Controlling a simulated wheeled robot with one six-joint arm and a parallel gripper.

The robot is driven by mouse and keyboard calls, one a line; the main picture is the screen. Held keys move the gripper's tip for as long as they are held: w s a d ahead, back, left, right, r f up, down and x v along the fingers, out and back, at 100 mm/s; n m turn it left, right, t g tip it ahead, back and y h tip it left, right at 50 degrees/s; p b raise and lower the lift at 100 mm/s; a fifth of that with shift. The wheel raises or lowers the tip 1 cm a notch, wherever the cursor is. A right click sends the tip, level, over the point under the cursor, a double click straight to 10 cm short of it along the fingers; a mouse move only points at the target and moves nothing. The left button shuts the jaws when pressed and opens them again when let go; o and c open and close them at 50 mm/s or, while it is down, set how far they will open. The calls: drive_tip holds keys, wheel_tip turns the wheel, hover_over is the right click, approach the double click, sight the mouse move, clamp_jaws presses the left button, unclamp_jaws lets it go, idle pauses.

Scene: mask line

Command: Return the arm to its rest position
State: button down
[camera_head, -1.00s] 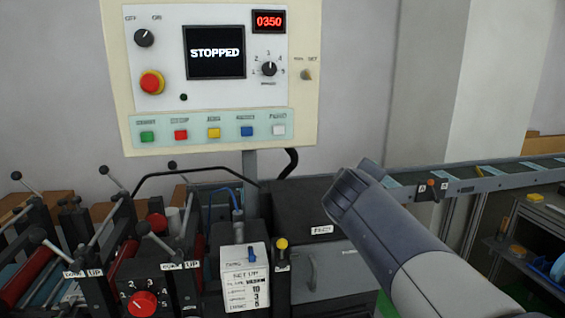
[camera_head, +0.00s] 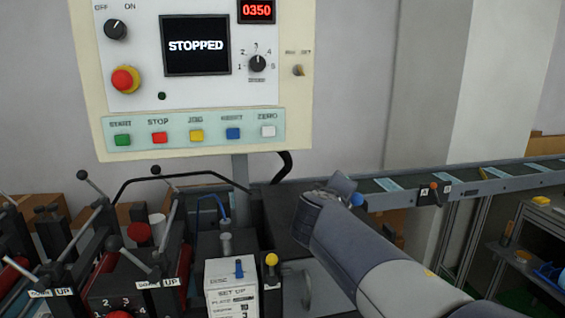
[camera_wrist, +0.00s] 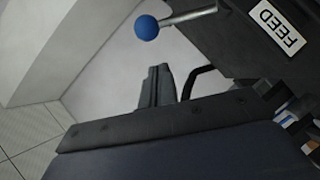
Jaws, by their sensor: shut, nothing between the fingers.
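My arm (camera_head: 365,255) reaches in from the lower right in the head view, in front of the machine and the conveyor. My gripper (camera_wrist: 155,86) shows in the wrist view as dark fingers close together, with nothing between them. In the head view the end of the arm lies near the conveyor's left end, and the fingers are hard to make out there. A blue ball knob (camera_wrist: 146,27) on a metal rod stands beyond the fingers in the wrist view, apart from them, next to a dark panel labelled FEED (camera_wrist: 277,27).
The control panel (camera_head: 190,95) reads STOPPED and 0350. Levers with ball knobs (camera_head: 83,203) crowd the lower left. A set-up card (camera_head: 231,285) stands beside a yellow knob (camera_head: 271,259). The conveyor (camera_head: 465,186) runs off right, with shelving (camera_head: 530,235) below it.

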drive_tip(key=shift+s+a+f+n+t+h, duration=0.1)
drive_tip(key=shift+a+n+h, duration=0.1)
drive_tip(key=shift+a, duration=0.15)
drive_tip(key=shift+s+a+f+n+t+h, duration=0.1)
drive_tip(key=shift+a+n, duration=0.1)
drive_tip(key=shift+a, duration=0.15)
drive_tip(key=shift+a+f+n+t+h, duration=0.1)
drive_tip(key=shift+a+n, duration=0.1)
drive_tip(key=shift+a, duration=0.15)
drive_tip(key=shift+s+a+f+n+t+h, duration=0.1)
drive_tip(key=shift+a+f+n+t+h, duration=0.15)
drive_tip(key=shift+a+n, duration=0.25)
drive_tip(key=shift+s+a+f+n+t+h, duration=0.1)
drive_tip(key=shift+a+f+n+t+h, duration=0.1)
drive_tip(key=shift+a+n+t, duration=0.3)
drive_tip(key=shift+s+a+f+n+t+h+p, duration=0.15)
drive_tip(key=shift+a+f+n+t+p, duration=0.2)
drive_tip(key=shift+a+n, duration=0.25)
drive_tip(key=shift+a+f+n+t+h+p, duration=0.1)
drive_tip(key=shift+a+f+n+t, duration=0.1)
drive_tip(key=shift+a+f+n, duration=0.3)
drive_tip(key=shift+s+a+f+n+t, duration=0.45)
drive_tip(key=shift+a+f+n, duration=0.1)
drive_tip(key=shift+a, duration=0.2)
drive_tip(key=r+b+v, duration=0.1)
drive_tip(key=b+v, duration=0.2)
drive_tip(key=v, duration=0.5)
drive_tip(key=shift+s+f, duration=0.35)
drive_tip(key=shift+s, duration=0.1)
